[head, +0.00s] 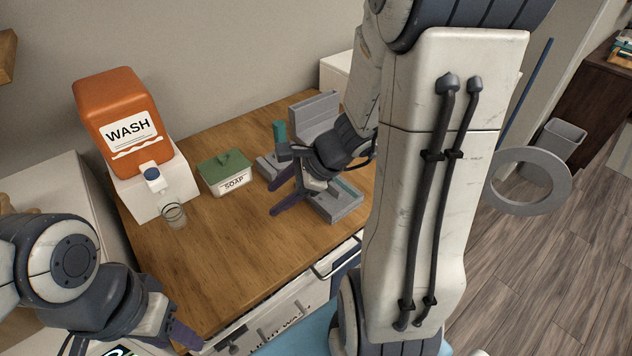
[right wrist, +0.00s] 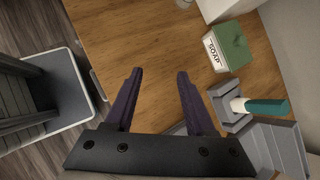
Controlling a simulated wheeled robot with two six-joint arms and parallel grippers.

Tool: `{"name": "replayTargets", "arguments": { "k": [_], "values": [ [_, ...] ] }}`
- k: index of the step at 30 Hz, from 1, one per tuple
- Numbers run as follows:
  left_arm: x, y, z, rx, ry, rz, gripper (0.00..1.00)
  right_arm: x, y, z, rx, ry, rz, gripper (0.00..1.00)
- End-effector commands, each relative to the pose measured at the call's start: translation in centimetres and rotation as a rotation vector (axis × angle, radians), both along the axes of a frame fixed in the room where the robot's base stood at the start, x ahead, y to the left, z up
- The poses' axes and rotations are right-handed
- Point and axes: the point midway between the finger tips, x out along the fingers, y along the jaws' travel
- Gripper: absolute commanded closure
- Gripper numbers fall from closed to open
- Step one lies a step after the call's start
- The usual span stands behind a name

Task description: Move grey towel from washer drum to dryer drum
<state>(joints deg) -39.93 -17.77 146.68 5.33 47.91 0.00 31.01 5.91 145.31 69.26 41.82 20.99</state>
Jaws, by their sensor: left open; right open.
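No grey towel shows in either view, and no drum opening can be made out. A grey ring (head: 530,181), perhaps an open round machine door, stands at the right behind my right arm. My right gripper (head: 272,200) is open and empty above the wooden counter, in front of a grey holder. In the right wrist view its two purple fingers (right wrist: 159,72) are apart with only bare wood between them. My left gripper (head: 184,335) is low at the left, near the counter's front edge. One purple finger shows clearly, and nothing is seen in it.
The wooden counter (head: 205,290) holds an orange WASH jug (head: 118,105) on a white stand, a glass cup (head: 174,215), a green-lidded SOAP box (head: 226,172) and a grey holder (head: 340,204). A bin (head: 560,140) stands at right. My right arm hides much of the middle.

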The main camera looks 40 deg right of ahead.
Motion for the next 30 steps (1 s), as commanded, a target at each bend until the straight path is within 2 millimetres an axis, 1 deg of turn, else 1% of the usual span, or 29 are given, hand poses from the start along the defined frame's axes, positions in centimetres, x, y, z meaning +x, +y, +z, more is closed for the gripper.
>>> {"name": "replayTargets", "arguments": {
  "k": [1,2,3,6,9,10,12,15,21,26,30],
  "values": [
    [0.0,0.0,-0.5,0.000,0.000,0.000,0.51,0.4,-3.7,-1.0,0.056,0.020,-0.204,0.45],
    [0.0,0.0,-0.6,0.000,0.000,0.000,0.51,0.5,-5.5,-1.3,0.086,0.027,-0.310,0.45],
    [0.0,0.0,-0.7,0.000,0.000,0.000,0.51,0.5,-7.9,-1.7,0.125,0.034,-0.442,0.45],
    [0.0,0.0,-0.9,0.000,0.000,0.000,0.51,-0.2,-12.9,-2.6,0.207,0.041,-0.713,0.45],
    [0.0,0.0,-1.1,0.000,0.000,-0.001,0.51,-1.2,-16.3,-3.2,0.263,0.042,-0.893,0.45],
    [0.0,0.0,-1.1,0.000,0.000,-0.001,0.51,-1.5,-17.0,-3.4,0.274,0.042,-0.929,0.45],
    [0.0,0.0,-1.2,0.000,0.000,-0.001,0.51,-1.7,-18.0,-3.8,0.292,0.042,-0.987,0.45],
    [0.0,0.0,-1.5,0.000,0.000,-0.001,0.51,-1.1,-18.4,-4.8,0.304,0.042,-1.015,0.45],
    [0.0,0.0,-2.0,0.000,0.000,0.000,0.51,1.1,-18.2,-6.8,0.303,0.041,-1.012,0.45],
    [0.0,0.0,-2.0,0.000,0.000,0.000,0.51,1.8,-18.2,-7.5,0.302,0.041,-1.012,0.45],
    [0.0,0.0,-1.7,0.000,0.000,0.000,0.51,3.0,-18.1,-8.6,0.302,0.044,-1.011,0.45]
  ]
}}
